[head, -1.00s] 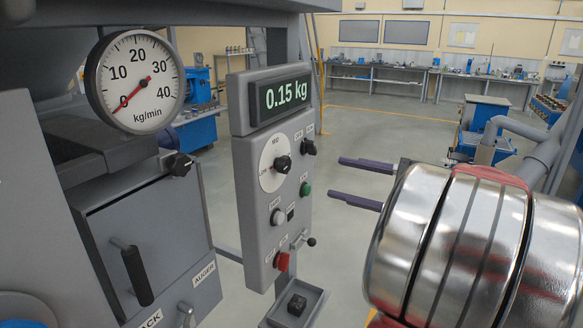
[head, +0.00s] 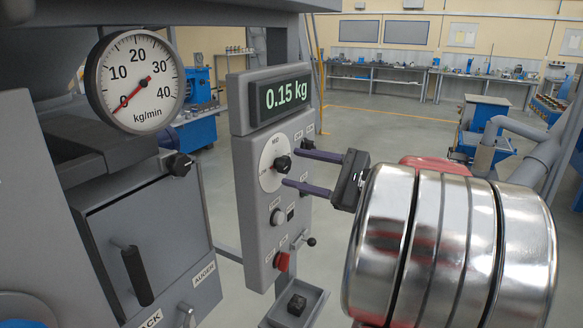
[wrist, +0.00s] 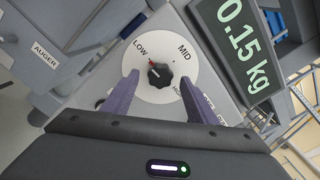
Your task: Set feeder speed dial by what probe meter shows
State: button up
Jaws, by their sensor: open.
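The speed dial is a black knob (head: 283,164) on a white disc marked LOW, MID and a third, partly hidden label. In the wrist view the knob (wrist: 160,75) has its red mark toward LOW. My gripper (head: 292,168) is open, with its two purple fingers pointing at the dial. In the wrist view the fingertips lie on either side below the knob, and I cannot tell whether they touch it. A round gauge (head: 135,80) marked kg/min has its red needle at about 0. A green display (head: 285,94) reads 0.15 kg. I see nothing labelled as a probe.
The grey panel also carries a pale knob (head: 277,217), a red switch (head: 281,262) and a small lever (head: 307,240). A tray (head: 318,296) with a black block (head: 297,305) sits below. A grey auger cabinet (head: 140,235) stands left. Open floor lies behind.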

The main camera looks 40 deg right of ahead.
aim_at(282, 164)
jog(key=shift+x, duration=1.35)
jog(key=c, duration=1.1)
